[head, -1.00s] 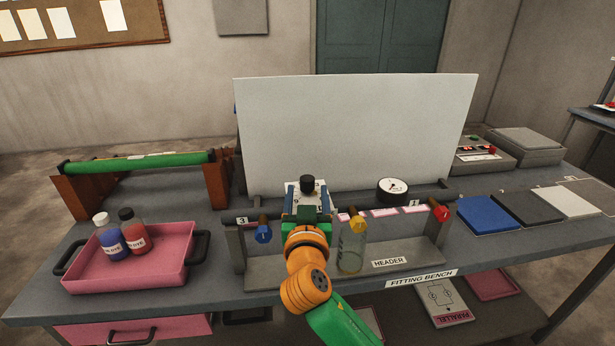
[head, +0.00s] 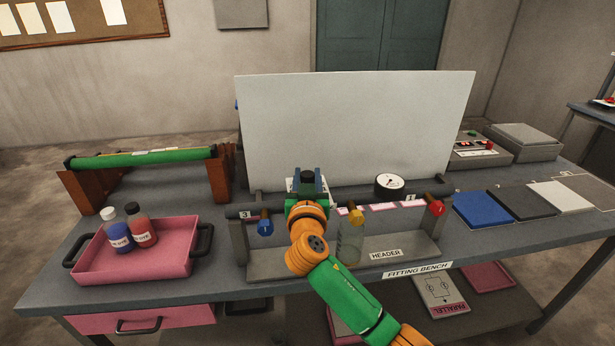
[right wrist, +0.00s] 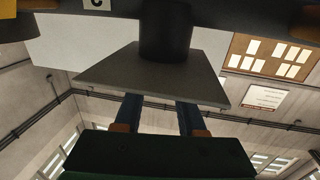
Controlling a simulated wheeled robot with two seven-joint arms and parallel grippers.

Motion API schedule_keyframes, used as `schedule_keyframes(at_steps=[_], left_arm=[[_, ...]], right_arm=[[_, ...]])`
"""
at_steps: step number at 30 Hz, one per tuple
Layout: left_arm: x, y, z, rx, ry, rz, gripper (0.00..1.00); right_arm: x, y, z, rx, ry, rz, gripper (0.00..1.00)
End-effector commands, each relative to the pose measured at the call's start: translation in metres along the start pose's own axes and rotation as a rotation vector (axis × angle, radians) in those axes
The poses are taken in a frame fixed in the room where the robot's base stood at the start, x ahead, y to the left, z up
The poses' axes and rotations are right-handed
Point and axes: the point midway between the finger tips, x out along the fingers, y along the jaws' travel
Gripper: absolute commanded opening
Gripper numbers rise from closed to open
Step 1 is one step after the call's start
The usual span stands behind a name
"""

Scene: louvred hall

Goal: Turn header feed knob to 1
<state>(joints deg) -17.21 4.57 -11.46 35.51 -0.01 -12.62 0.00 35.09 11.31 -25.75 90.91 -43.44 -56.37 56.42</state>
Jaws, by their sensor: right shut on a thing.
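My right gripper (head: 307,177) reaches up over the back of the header (head: 290,268), its blue fingers closed at the header feed knob. The gripper hides the knob in the head view. Part of a white plate (head: 292,185) shows beside the fingers. In the right wrist view, the blue fingers (right wrist: 160,115) run up behind a grey plate (right wrist: 150,75) that hides their tips. A dark cylinder (right wrist: 165,30) stands beyond that plate. The knob's setting cannot be read. My left gripper is not in view.
Blue (head: 265,227), yellow (head: 356,217) and red (head: 436,207) handles line the header's front. A gauge (head: 389,185) and a glass jar (head: 349,246) are right of my gripper. A large white panel (head: 355,125) stands behind. A pink tray (head: 165,265) with two bottles is left.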

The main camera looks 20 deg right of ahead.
Motion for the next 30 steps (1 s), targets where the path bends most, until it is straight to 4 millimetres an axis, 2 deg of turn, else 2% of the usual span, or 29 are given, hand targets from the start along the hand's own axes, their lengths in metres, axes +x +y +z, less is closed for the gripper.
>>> schedule_keyframes(at_steps=[8, 21, 30], left_arm=[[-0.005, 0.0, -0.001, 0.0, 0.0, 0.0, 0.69], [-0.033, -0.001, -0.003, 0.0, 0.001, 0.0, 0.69], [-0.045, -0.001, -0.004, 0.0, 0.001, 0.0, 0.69]], right_arm=[[0.0, 0.001, -0.001, 0.0, 0.0, -0.066, 0.0], [0.0, 0.002, -0.004, -0.002, -0.001, -0.356, 0.0], [0.0, 0.001, -0.002, -0.001, 0.0, -0.487, 0.0]])
